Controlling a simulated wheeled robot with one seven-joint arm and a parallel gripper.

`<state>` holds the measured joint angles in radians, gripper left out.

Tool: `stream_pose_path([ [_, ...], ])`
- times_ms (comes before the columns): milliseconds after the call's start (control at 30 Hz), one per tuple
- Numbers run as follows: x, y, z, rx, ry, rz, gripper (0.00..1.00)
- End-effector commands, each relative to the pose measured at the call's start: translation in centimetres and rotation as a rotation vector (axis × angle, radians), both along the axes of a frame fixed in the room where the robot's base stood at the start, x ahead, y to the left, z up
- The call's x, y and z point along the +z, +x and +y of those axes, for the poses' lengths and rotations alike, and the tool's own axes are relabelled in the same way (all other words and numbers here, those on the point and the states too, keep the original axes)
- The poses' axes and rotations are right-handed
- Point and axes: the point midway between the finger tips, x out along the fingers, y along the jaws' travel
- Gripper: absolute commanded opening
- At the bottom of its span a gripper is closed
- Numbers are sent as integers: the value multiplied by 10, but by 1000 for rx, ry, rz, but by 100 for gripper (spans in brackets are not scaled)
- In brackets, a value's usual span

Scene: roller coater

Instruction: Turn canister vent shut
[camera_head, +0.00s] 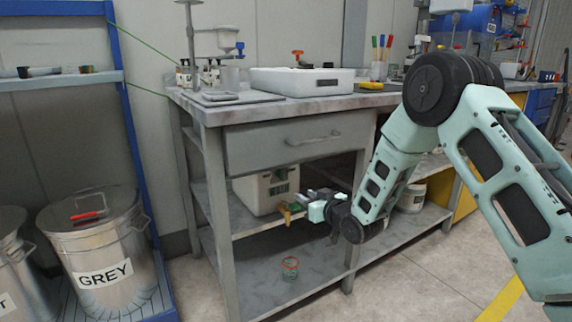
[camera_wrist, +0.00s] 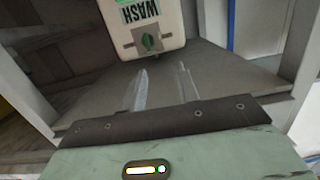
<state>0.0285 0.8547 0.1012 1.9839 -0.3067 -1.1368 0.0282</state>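A white canister (camera_head: 255,193) with a WASH label stands on the middle shelf of the workbench, under the drawer. It also shows upside down in the wrist view (camera_wrist: 175,25). A small green knob on a grey plate, which looks like the vent (camera_wrist: 148,41), sits on its face above the label; it is tiny in the head view (camera_head: 281,175). A brass tap (camera_head: 289,211) shows low in front of the canister. My gripper (camera_wrist: 162,70) is open and empty, its two fingers apart and short of the green knob. It also shows in the head view (camera_head: 308,194), by the shelf's front.
The bench drawer (camera_head: 283,140) is shut above the shelf opening. A bench leg (camera_head: 357,210) stands close to my wrist. A GREY bin (camera_head: 100,255) stands at left. The floor at front right is clear.

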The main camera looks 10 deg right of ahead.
Motion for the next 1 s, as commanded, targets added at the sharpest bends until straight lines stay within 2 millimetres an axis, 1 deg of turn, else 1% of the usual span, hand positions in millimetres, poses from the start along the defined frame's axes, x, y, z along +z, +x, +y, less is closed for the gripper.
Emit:
stream_pose_path([
  [33,0,4,-11,-7,9,-36,31],
  [100,0,8,-19,-11,21,-81,31],
  [200,0,11,-25,-13,27,-112,31],
  [267,0,14,-25,-13,29,-120,31],
  [367,-1,24,-21,-12,29,-122,31],
  [467,-1,40,-15,-12,28,-122,31],
  [700,-2,88,0,-12,28,-121,31],
  [1000,-2,140,17,-12,29,-120,31],
])
